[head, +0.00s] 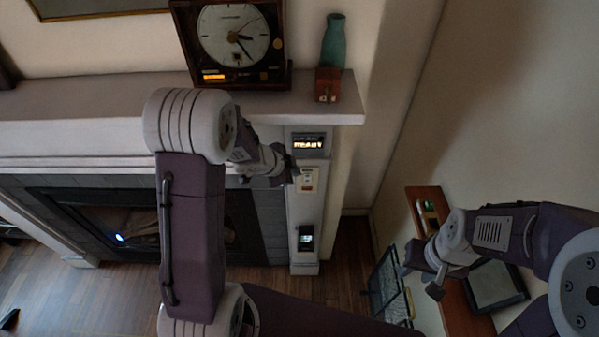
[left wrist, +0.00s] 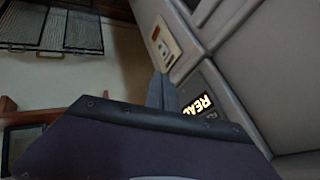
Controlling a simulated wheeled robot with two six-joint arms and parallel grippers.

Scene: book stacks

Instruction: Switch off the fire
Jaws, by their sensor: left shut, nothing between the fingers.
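The fireplace opening (head: 125,222) at the left holds logs and a small bluish-white light; no clear flames show. A dark-windowed panel (head: 306,238) is lower down. My left gripper (head: 288,174) is shut and empty, its tips close to the plate's left edge; contact cannot be told. In the left wrist view, the shut fingers (left wrist: 160,92) lie between the switch plate (left wrist: 160,42) and the display (left wrist: 203,105). My right gripper (head: 424,275) looks open and empty at the right.
The mantel (head: 90,101) juts out above, carrying a clock (head: 236,40), a teal vase (head: 333,42) and a small brown box (head: 327,85). A wooden shelf (head: 455,295) and a wire rack (head: 388,285) are near my right arm. Wood floor (head: 345,265) shows between.

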